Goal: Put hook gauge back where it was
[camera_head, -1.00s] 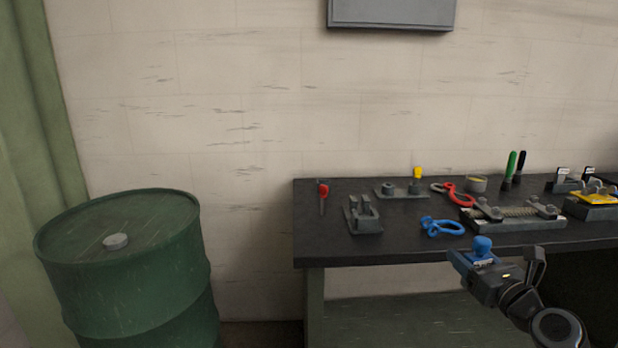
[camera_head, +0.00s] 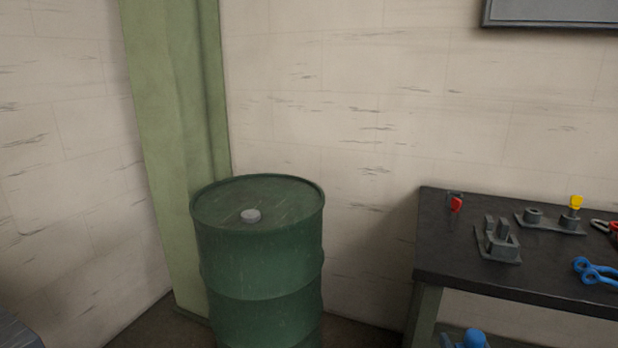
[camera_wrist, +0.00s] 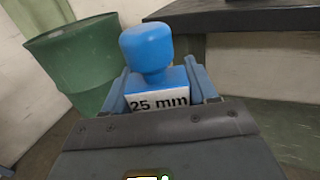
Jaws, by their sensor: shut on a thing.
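My gripper (camera_wrist: 160,88) is shut on a blue gauge (camera_wrist: 148,50) with a round knob and a white label reading "25 mm". Its lower part is hidden between the jaws, so no hook shape shows. In the head view only the top of its blue knob (camera_head: 475,338) shows at the bottom edge, in front of the dark workbench (camera_head: 450,262). The gauge is held clear of the bench.
A green drum (camera_head: 260,250) stands left of the bench, by a green column (camera_head: 175,130). On the bench are a red-handled tool (camera_head: 456,204), a grey bracket (camera_head: 500,243), a yellow-topped piece (camera_head: 576,202) and blue pliers (camera_head: 592,271). Floor shows between drum and bench.

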